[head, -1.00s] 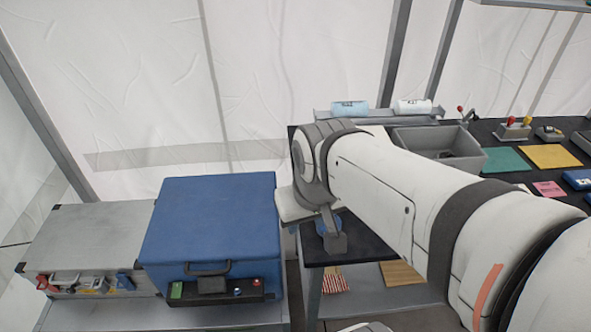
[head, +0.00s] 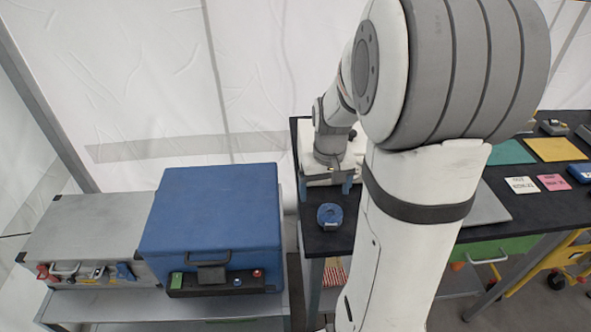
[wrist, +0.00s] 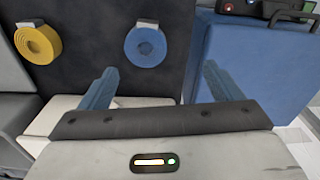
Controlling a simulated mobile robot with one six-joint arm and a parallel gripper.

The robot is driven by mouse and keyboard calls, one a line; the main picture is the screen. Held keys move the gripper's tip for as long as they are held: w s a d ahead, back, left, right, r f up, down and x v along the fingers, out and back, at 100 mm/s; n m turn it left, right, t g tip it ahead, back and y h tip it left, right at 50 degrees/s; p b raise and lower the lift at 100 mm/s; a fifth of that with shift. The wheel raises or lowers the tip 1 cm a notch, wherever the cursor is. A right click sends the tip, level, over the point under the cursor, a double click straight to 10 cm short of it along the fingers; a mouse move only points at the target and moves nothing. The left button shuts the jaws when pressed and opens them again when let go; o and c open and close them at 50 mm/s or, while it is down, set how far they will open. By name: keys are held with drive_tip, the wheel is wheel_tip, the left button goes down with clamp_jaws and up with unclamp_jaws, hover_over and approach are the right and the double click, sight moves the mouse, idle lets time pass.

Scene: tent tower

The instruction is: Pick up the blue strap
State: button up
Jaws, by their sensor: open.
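The blue strap (head: 329,216) is a round coil with a small grey buckle end. It lies on the black table top near its front left corner. In the wrist view the blue strap (wrist: 145,46) shows ahead of my fingers, roughly between their lines and nearer the left one. My gripper (head: 327,188) is open and empty, just behind the strap in the head view and apart from it. Both blue fingers of my gripper (wrist: 158,84) show in the wrist view with a wide gap.
A yellow strap coil (wrist: 38,44) lies beside the blue one in the wrist view. A large blue case (head: 212,215) stands left of the table, with a grey case (head: 85,235) beyond it. My arm hides much of the table's middle.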

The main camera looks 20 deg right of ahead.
sight(329, 210)
drive_tip(key=d+f, duration=0.1)
drive_tip(key=f, duration=0.5)
drive_tip(key=w+d+f+p, duration=0.1)
drive_tip(key=f, duration=0.2)
drive_tip(key=shift+d+f, duration=0.1)
drive_tip(key=shift+d, duration=0.2)
drive_tip(key=shift+f, duration=0.55)
drive_tip(key=shift+c, duration=0.4)
drive_tip(key=c, duration=1)
drive_tip(key=shift+w+r, duration=0.1)
drive_tip(key=shift+r, duration=0.1)
